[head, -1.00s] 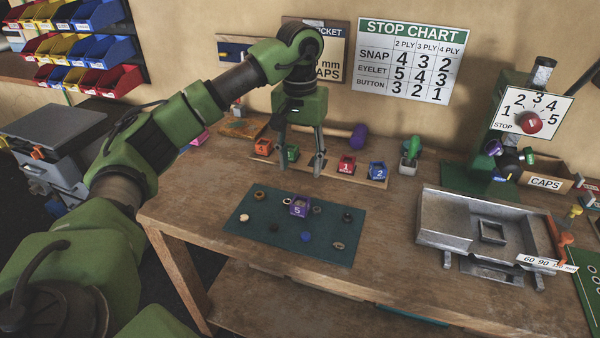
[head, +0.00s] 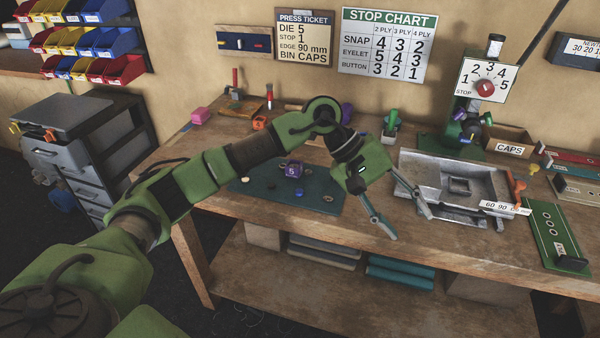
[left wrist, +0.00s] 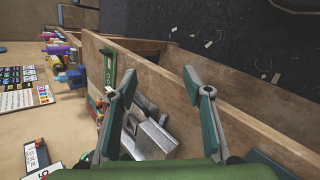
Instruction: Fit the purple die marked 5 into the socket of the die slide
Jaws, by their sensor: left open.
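The purple die marked 5 (head: 293,170) sits upright on the dark green mat (head: 262,186) on the bench, among small loose parts. The grey metal die slide (head: 430,168) lies to the right, with its square socket (head: 459,186) empty as far as I can see. My left gripper (head: 402,226) is open and empty, in front of the slide and to the right of the die. In the left wrist view my open fingers (left wrist: 165,120) hang over the bench edge, and part of the grey slide (left wrist: 152,138) shows between them. My right gripper is not in view.
The press (head: 470,125) with its red stop knob stands behind the slide, beside the CAPS bin (head: 508,144). A green gauge board (head: 558,235) lies at the right. My left arm hides part of the die rack. The bench front (head: 290,222) is clear.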

